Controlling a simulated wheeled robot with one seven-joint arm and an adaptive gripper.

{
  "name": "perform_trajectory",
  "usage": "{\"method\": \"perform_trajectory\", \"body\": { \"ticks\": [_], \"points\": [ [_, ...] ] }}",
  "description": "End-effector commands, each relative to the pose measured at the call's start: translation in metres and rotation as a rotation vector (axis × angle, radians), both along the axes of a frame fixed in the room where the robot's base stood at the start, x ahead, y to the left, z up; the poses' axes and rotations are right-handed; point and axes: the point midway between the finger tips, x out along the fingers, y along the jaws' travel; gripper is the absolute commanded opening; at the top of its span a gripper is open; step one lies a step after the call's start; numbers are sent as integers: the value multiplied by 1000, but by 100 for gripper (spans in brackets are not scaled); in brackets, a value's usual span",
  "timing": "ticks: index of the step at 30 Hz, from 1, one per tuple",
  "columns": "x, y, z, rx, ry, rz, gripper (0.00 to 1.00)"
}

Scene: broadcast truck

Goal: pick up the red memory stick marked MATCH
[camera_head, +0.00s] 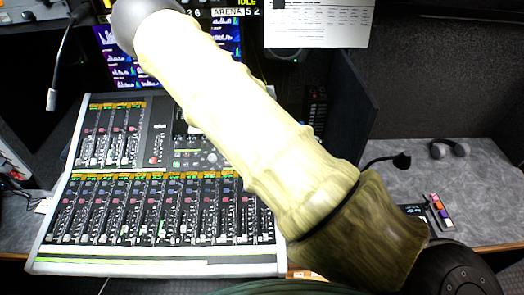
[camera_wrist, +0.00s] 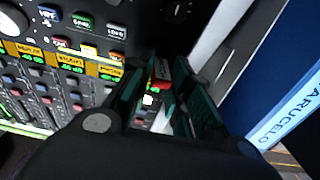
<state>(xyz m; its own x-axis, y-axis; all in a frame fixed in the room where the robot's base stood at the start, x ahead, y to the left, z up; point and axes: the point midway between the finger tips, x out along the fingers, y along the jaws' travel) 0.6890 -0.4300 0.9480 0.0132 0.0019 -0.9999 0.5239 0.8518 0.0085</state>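A small red piece (camera_wrist: 162,70), which looks like the red memory stick, shows in the wrist view between the far ends of my fingers. Any marking on it is too small to read. My gripper (camera_wrist: 164,68) has teal-lined fingers on either side of the red piece, and they look apart, with a narrow gap. I cannot tell whether either finger touches it. In the head view my arm covers the area and I cannot make out the stick.
The mixing console (camera_head: 160,180) fills the left and centre of the desk. Screens (camera_head: 120,75) and a paper sheet (camera_head: 318,22) are behind it. At right lie headphones (camera_head: 449,149) and a holder with coloured pieces (camera_head: 440,211) on the grey desk. A blue panel (camera_wrist: 290,75) stands right of my gripper.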

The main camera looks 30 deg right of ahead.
Motion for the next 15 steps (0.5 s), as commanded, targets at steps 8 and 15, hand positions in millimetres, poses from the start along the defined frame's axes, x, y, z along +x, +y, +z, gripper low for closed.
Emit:
{"method": "perform_trajectory", "body": {
  "ticks": [8,15],
  "points": [
    [5,-1,-6,-1,8,0,7],
    [6,-1,-6,-2,7,1,7]
  ]
}}
